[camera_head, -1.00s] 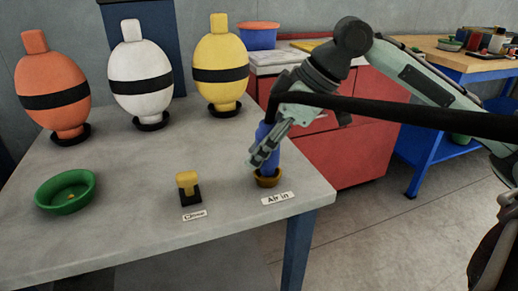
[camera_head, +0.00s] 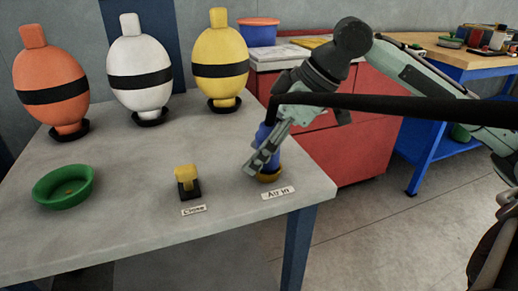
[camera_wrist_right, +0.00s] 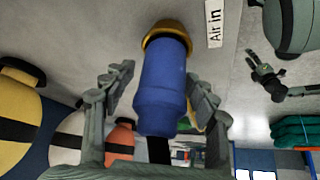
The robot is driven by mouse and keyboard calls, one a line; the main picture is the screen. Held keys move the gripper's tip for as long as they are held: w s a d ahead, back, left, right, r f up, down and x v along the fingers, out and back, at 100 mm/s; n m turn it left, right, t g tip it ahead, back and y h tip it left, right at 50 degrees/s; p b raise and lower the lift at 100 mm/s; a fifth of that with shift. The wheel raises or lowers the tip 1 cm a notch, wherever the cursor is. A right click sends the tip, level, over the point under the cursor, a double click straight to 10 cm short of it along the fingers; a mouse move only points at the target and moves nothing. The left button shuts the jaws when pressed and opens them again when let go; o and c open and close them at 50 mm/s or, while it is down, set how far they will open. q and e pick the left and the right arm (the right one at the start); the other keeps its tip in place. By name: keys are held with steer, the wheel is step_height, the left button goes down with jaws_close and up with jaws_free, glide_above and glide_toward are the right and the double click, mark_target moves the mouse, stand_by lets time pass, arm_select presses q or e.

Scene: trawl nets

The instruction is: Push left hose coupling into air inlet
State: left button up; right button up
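The blue hose coupling (camera_head: 263,133) stands in the brass-coloured cup of the air inlet (camera_head: 268,177) at the table's right front corner. In the right wrist view the blue coupling (camera_wrist_right: 162,95) reaches the yellow inlet rim (camera_wrist_right: 168,30). How deep it sits is hidden. A black hose leads from the coupling. What looks like my left gripper (camera_wrist_right: 265,75) shows small in the wrist view, its fingers spread and empty.
An "Air in" label (camera_head: 278,193) lies before the inlet. A yellow-topped valve (camera_head: 187,180) with a "Close" label and a green bowl (camera_head: 63,187) stand left. Orange (camera_head: 50,75), white (camera_head: 139,65) and yellow (camera_head: 219,58) buoys line the back. The table between is clear.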

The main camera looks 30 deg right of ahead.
steer(key=v, duration=1.2)
stand_by(0.4)
